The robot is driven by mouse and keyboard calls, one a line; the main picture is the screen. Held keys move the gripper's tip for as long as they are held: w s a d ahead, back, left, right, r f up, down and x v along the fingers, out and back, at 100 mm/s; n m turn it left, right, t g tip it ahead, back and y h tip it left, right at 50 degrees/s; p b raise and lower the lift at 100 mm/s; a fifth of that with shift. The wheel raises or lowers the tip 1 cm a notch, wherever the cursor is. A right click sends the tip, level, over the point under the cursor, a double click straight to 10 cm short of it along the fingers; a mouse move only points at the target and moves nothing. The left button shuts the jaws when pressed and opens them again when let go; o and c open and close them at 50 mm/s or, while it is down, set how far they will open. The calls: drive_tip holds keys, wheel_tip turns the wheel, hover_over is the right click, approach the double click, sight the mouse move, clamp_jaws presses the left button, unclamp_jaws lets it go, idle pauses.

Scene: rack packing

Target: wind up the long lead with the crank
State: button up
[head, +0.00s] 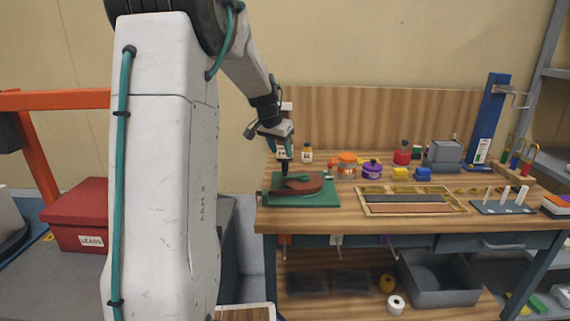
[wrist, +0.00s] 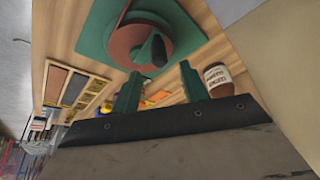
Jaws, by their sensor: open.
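The winding reel is a brown round disc (head: 313,184) on a green base (head: 328,199) at the left end of the workbench. In the wrist view the disc (wrist: 125,42) is at the top, with a black crank knob (wrist: 153,47) standing up from it. A green strip lies over the disc; I cannot tell whether it is the lead or the crank arm. My gripper (head: 284,155) points down above the reel. In the wrist view its two green fingers (wrist: 158,75) are apart, with nothing between them, and the knob shows beyond their tips.
Jars, including an orange one (head: 347,165) and a purple pot (head: 372,169), stand right of the reel. A wooden sorting tray (head: 362,208) lies mid-bench. A blue post (head: 487,120) rises at the back right. A red box (head: 78,215) labelled LEADS stands at left.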

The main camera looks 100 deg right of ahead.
sight(285, 162)
drive_tip(key=x, duration=0.6)
drive_tip(key=shift+s+d+f, duration=0.1)
drive_tip(key=shift+f, duration=0.3)
clamp_jaws()
